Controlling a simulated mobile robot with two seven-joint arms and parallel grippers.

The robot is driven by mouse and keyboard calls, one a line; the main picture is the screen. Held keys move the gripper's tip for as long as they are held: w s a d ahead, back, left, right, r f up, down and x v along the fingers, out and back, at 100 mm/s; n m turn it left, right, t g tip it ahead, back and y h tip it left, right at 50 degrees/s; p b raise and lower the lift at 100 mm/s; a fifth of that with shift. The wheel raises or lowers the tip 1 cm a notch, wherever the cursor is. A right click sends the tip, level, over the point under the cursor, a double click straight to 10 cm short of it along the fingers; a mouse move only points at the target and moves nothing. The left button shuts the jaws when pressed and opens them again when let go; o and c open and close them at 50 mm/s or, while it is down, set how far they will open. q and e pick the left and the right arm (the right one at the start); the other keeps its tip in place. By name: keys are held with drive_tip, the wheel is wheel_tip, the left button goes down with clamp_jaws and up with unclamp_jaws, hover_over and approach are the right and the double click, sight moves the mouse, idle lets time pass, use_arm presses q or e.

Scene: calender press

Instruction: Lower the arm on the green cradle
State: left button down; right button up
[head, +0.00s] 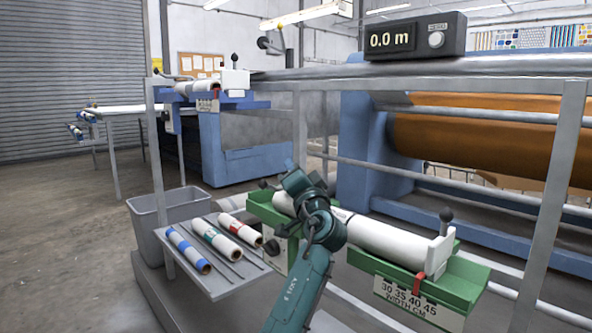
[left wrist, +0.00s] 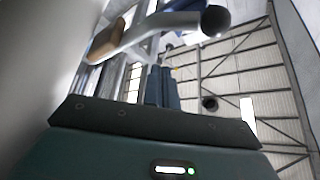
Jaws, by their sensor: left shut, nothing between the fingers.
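The green cradle (head: 468,285) stands on the right of the head view and holds a white roll (head: 385,238) lengthwise. A white end block (head: 440,252) with a black knob (head: 446,214) stands upright at its right end. Another small black knob (head: 262,184) shows at its left end; the part it belongs to is mostly hidden. My left gripper (head: 293,175) is over the left part of the cradle, shut and empty, and my arm hides the middle there. I cannot tell whether it touches the cradle's arm. My right gripper is not in view.
A red marker (head: 418,285) sits above the width scale (head: 410,300). A grey shelf (head: 215,285) with several small rolls and a grey bin (head: 150,222) are at left. A blue cradle (head: 255,102) is farther back. Grey rails and posts (head: 552,205) border the press.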

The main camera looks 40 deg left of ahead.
use_arm(q)
drive_tip(key=shift+s+f, duration=0.35)
drive_tip(key=shift+f, duration=0.15)
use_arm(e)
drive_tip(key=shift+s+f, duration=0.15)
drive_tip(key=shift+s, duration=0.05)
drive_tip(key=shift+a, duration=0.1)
use_arm(q)
drive_tip(key=shift+f+b, duration=0.15)
drive_tip(key=shift+b, duration=0.2)
